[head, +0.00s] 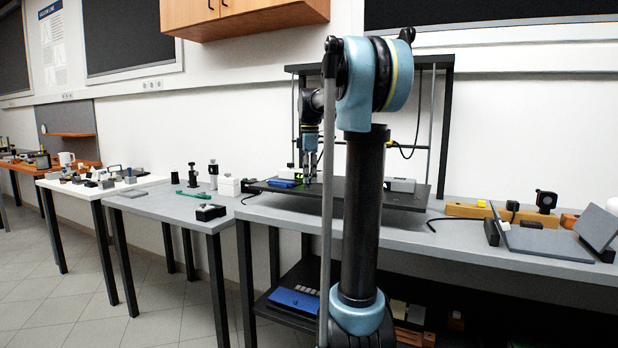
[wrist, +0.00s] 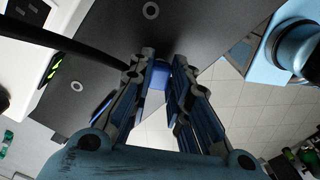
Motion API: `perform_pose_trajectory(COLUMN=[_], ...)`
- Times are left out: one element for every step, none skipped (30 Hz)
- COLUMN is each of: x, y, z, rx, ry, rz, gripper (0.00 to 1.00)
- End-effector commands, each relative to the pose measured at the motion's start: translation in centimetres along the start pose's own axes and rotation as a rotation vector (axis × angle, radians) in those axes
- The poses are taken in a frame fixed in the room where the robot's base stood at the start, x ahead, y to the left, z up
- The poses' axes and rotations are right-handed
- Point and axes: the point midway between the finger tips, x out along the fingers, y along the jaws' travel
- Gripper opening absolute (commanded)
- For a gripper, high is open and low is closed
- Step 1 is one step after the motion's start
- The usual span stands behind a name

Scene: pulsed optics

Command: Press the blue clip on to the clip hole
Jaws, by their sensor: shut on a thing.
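My gripper (head: 308,180) points down over the black plate (head: 405,199) on the grey bench. In the wrist view, my gripper (wrist: 158,82) is shut on the blue clip (wrist: 160,74), which sits between the fingertips. The clip's lower end and any contact with the plate are hidden. I cannot tell whether either is the clip hole.
A blue item (head: 282,183) lies on the plate's left part. A grey box (head: 400,185) stands behind my arm. A dark frame (head: 448,120) rises around the plate. White blocks (head: 229,185) stand left of it.

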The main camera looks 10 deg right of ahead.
Motion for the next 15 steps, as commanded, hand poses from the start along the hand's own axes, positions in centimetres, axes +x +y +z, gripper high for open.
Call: perform_pose_trajectory(x=[0.11, 0.17, 0.26, 0.32, 0.37, 0.45, 0.51, 0.57, 0.65, 0.7, 0.76, 0.84, 0.9, 0.95, 1.02], y=[0.0, 0.01, 0.01, 0.0, 0.0, 0.01, 0.0, 0.0, 0.0, 0.0, 0.0, 0.0, 0.0, 0.0, 0.0], z=[0.0, 0.0, 0.0, 0.0, 0.0, 0.0, 0.0, 0.0, 0.0, 0.0, 0.0, 0.0, 0.0, 0.0, 0.0], rx=[0.0, 0.0, 0.0, 0.0, 0.0, 0.0, 0.0, 0.0, 0.0, 0.0, 0.0, 0.0, 0.0, 0.0, 0.0], ry=[0.0, 0.0, 0.0, 0.0, 0.0, 0.0, 0.0, 0.0, 0.0, 0.0, 0.0, 0.0, 0.0, 0.0, 0.0], rz=[0.0, 0.0, 0.0, 0.0, 0.0, 0.0, 0.0, 0.0, 0.0, 0.0, 0.0, 0.0, 0.0, 0.0, 0.0], gripper=[0.0, 0.0, 0.0, 0.0, 0.0, 0.0, 0.0, 0.0, 0.0, 0.0, 0.0, 0.0, 0.0, 0.0, 0.0])
